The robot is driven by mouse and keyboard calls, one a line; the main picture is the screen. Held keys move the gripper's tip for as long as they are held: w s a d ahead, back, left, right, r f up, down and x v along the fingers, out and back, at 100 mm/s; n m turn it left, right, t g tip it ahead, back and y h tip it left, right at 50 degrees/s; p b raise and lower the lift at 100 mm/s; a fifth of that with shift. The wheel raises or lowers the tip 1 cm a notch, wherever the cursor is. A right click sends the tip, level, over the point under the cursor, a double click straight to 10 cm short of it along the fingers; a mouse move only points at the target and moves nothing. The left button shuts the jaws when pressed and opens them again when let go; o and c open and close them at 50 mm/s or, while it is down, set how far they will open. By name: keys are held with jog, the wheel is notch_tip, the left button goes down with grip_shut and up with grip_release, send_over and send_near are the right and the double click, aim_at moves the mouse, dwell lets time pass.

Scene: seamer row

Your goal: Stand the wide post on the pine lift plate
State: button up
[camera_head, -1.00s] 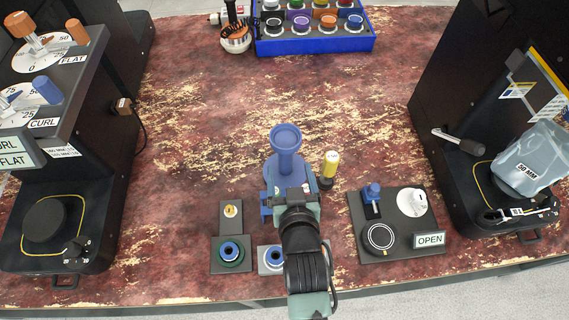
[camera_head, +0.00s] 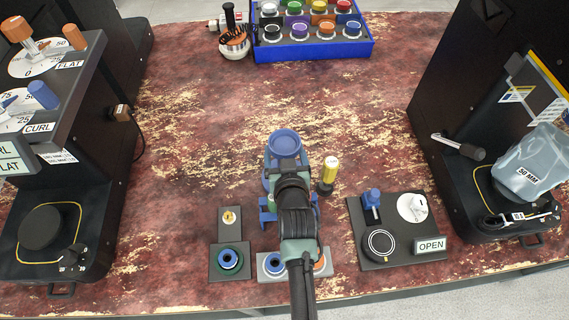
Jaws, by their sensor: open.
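A blue flared piece with a wide round top (camera_head: 284,138) stands near the middle of the table. I cannot tell whether it is the wide post. My gripper (camera_head: 286,165) is open over its near side, and my arm hides much of its lower part. No part is clearly labelled as the pine lift plate. A dark plate with a green ring around a blue ringed piece (camera_head: 230,258) lies at the front left. A black round disc (camera_head: 45,227) sits on the left machine's base.
A dark panel with a blue knob, white dial and OPEN sign (camera_head: 430,244) lies at the front right. A blue rack (camera_head: 312,49) stands at the back.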

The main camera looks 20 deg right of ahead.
grip_shut()
dwell(0.4)
jog(key=shift+r, duration=0.1)
dwell(0.9)
